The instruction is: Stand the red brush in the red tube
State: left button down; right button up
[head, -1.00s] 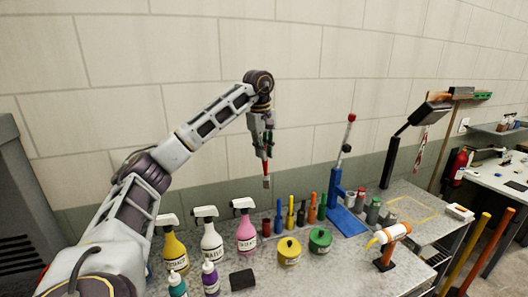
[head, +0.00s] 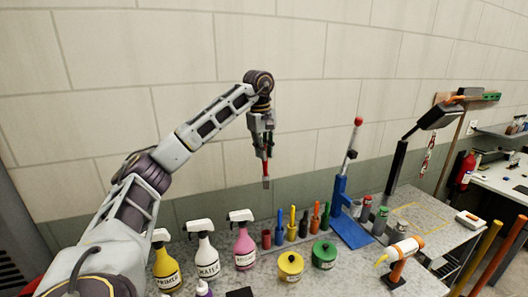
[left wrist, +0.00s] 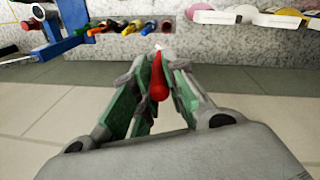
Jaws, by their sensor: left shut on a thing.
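The red brush (head: 265,169) hangs in my left gripper (head: 264,150), its red handle held between the fingers and its pale tip pointing down. In the left wrist view the red handle (left wrist: 158,82) shows end-on between the shut fingers (left wrist: 155,68). The red tube (head: 266,239) stands upright on the bench at the left end of a row of coloured tubes. The gripper and brush are well above the tube, apart from it. No brush shows in the red tube. My right gripper is in neither view.
Tubes with coloured brushes (head: 292,225) stand just right of the red tube. Spray bottles (head: 243,246) stand to its left. Yellow (head: 290,265) and green (head: 324,254) pots are in front. A blue stand (head: 350,228) rises to the right. The air above the row is free.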

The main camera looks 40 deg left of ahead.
pick_arm(q)
jog(key=shift+r, duration=0.1)
jog(key=shift+w+f, duration=0.1)
jog(key=shift+f, duration=0.1)
jog(key=shift+w+a+f, duration=0.1)
jog(key=shift+f, duration=2.5)
notch_tip(320, 180, down, 8)
jog(key=shift+f, duration=0.25)
